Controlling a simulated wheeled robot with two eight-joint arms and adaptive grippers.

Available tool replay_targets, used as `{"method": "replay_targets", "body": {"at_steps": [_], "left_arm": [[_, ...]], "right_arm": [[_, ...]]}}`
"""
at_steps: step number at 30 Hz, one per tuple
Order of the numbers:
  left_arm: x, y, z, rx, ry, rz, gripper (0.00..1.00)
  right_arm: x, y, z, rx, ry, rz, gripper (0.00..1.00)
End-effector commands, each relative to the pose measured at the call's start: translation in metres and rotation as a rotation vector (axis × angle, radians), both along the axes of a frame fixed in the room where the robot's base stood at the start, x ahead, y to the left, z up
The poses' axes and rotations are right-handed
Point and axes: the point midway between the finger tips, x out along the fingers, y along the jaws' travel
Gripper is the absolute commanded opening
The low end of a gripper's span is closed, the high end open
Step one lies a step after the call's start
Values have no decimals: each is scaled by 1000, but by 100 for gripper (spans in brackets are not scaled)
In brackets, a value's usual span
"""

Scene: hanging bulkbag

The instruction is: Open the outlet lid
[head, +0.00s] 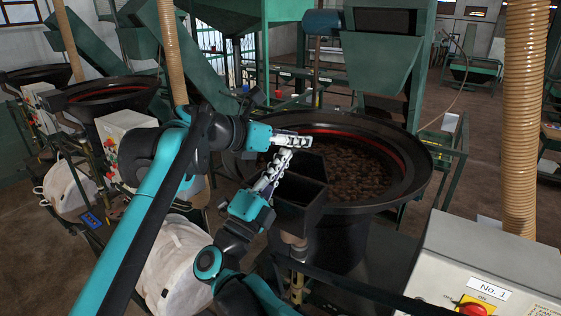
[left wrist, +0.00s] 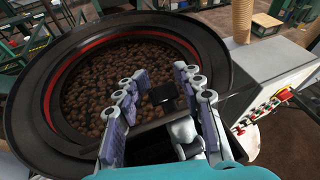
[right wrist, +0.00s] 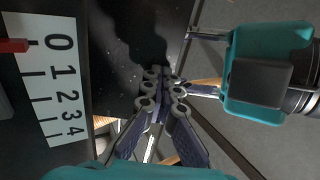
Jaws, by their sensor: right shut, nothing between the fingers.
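The black box-shaped outlet (head: 300,190) sits at the near-left rim of the dark bowl (head: 425,160). I cannot single out its lid with certainty. In the right wrist view, a white scale marked 0 to 4 (right wrist: 50,85) has a red pointer (right wrist: 14,46) near the 0. My left gripper (head: 303,141) is above the outlet's far side; in the left wrist view (left wrist: 160,85) its fingers are apart, with a small dark block (left wrist: 163,96) visible between them. My right gripper (head: 287,155) is close below it, shut and empty, beside a black panel (right wrist: 120,60).
Brown pieces (head: 350,170) fill the bowl, inside a red ring. A control box labelled No. 1 (head: 490,265) stands at right. White bags (head: 175,265) are at lower left. My two grippers are very close together.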

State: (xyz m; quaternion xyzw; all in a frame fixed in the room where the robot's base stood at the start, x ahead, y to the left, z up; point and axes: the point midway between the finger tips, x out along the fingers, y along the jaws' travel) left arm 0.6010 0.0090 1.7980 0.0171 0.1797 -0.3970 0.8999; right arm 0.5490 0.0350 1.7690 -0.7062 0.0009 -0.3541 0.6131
Motion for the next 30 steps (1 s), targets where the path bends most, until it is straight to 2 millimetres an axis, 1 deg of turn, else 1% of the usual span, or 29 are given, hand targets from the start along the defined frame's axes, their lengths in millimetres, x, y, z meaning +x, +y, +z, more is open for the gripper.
{"method": "replay_targets", "body": {"at_steps": [1,6,10,14,18,21,25,30], "left_arm": [[-3,-1,-4,12,3,-12,47],[-4,-1,-4,12,3,-12,47],[-10,6,-1,12,3,-11,47],[-24,23,7,10,2,-5,47],[-43,48,18,8,2,2,47],[-57,63,26,7,2,2,47],[-70,77,34,4,-1,3,47],[-78,86,39,9,-7,2,47]], "right_arm": [[3,0,3,-7,-2,-2,0],[3,0,4,-8,-3,-1,0],[3,0,4,-8,-3,-1,0],[3,0,3,-6,-2,0,0],[3,0,3,-5,-2,-2,0],[3,-1,3,-5,-2,-3,0],[2,0,3,-4,-2,-2,0],[1,0,2,-3,-1,0,0]]}}
